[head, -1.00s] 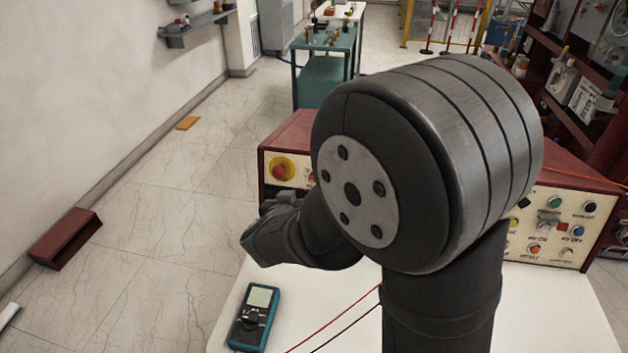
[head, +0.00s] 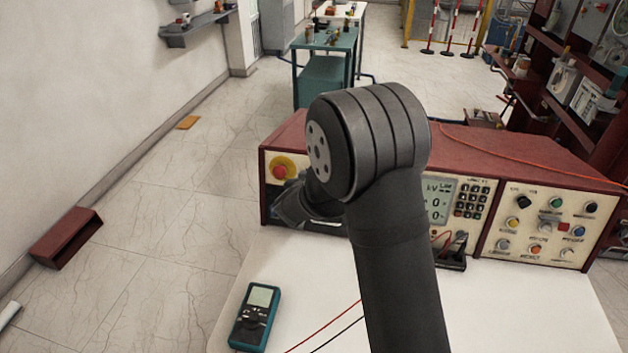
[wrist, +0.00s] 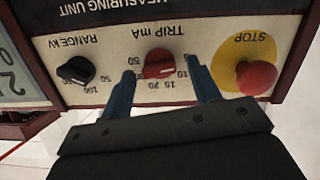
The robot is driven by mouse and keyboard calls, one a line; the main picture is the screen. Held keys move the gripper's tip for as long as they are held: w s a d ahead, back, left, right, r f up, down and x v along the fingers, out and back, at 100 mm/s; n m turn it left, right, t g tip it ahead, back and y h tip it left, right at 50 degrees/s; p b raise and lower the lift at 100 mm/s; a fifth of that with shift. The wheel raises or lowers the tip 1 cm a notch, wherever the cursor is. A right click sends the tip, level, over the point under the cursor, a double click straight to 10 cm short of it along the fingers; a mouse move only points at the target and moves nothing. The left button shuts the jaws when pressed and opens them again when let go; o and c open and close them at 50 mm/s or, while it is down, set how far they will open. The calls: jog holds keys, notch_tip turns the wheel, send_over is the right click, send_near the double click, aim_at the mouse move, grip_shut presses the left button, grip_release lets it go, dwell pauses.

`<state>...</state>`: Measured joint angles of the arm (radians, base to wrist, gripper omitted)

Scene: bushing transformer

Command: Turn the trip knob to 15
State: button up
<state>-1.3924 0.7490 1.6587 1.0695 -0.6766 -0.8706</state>
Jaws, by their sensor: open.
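The red trip knob (wrist: 158,64) shows upside down in the wrist view, under the "TRIP mA" lettering on a cream panel (wrist: 205,45). Numbers ring it; I cannot tell surely which one its pointer faces. My gripper (wrist: 161,70) is open, with one blue finger on each side of the knob in the picture. I cannot tell whether the fingertips touch the knob or panel. In the head view my gripper (head: 305,208) is at the left part of the red cabinet (head: 290,135), and my arm hides the knob there.
A red stop button (wrist: 256,77) on a yellow disc is to the right of the knob in the wrist view. A black range knob (wrist: 75,70) is to the left. A teal multimeter (head: 255,316) lies on the white table (head: 300,270), with red and black leads nearby.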

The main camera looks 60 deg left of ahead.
jog(key=shift+c, duration=0.3)
jog(key=c, duration=0.9)
jog(key=shift+w+m, duration=0.1)
jog(key=shift+m, duration=0.2)
jog(key=shift+w+d+f+m+g+y, duration=0.15)
jog(key=shift+m+y, duration=0.25)
jog(key=shift+m, duration=1.85)
jog(key=shift+s+r+m+g+y, duration=0.1)
jog(key=shift+m+g+y, duration=0.25)
jog(key=shift+m, duration=1.85)
jog(key=shift+w+d+f+m+g+y, duration=0.1)
jog(key=shift+m+y, duration=0.35)
jog(key=shift+m, duration=2.1)
